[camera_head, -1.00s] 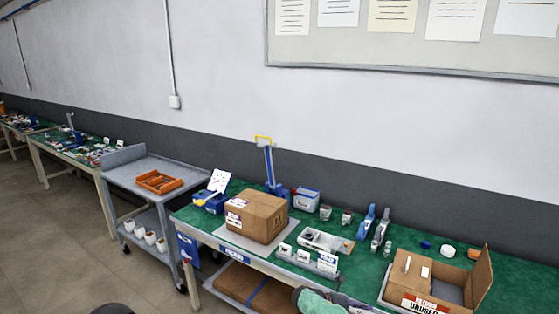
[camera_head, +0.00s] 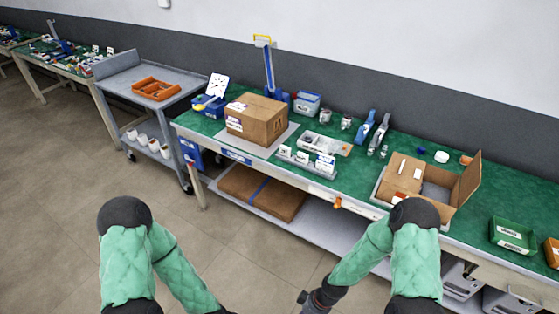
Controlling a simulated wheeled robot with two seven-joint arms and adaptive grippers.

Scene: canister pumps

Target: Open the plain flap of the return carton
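A closed brown carton (camera_head: 257,119) with white and purple labels stands on a grey mat on the green bench, left of centre. I cannot tell which of its flaps is the plain one. A second brown carton (camera_head: 428,185) stands at the bench's right with a panel raised on its right side and a white piece on top. No label names either as the return carton. My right gripper (camera_head: 309,302) is at the bottom edge, below and in front of the bench, apart from both cartons; its fingers are not clear. My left forearm reaches the bottom edge; its gripper is out of view.
A blue post (camera_head: 268,68) stands behind the closed carton. A green bin (camera_head: 512,236) is at right. A grey cart (camera_head: 185,85) stands left. Floor in front is clear.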

